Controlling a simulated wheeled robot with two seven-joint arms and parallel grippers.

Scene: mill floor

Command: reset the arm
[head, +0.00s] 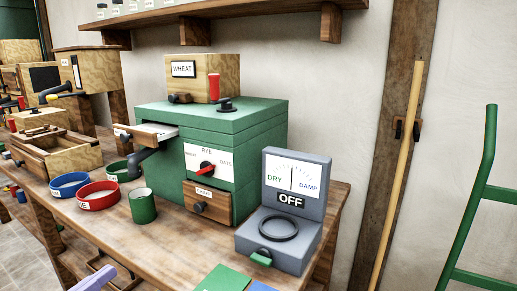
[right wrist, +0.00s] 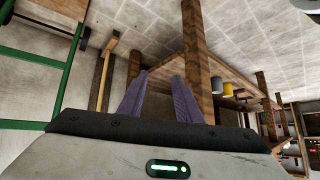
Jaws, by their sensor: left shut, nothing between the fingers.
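My left gripper (head: 95,279) shows only as a lavender finger piece at the bottom left edge of the head view. It is shut with nothing in it, low by the front edge of the wooden bench (head: 165,233); the rest of it is cut off. My right gripper (right wrist: 161,76) shows in the right wrist view as two ribbed purple fingers, apart with nothing between them. It is out of the head view. Bench legs and stone floor show beyond its fingers.
The bench holds a green mill (head: 262,125) with a WHEAT box (head: 230,64), a grey tester (head: 310,185) reading OFF, and blue (head: 69,184), red (head: 98,195) and green (head: 143,206) containers. A green rail (head: 466,190) and a wooden pole (head: 398,175) stand at right.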

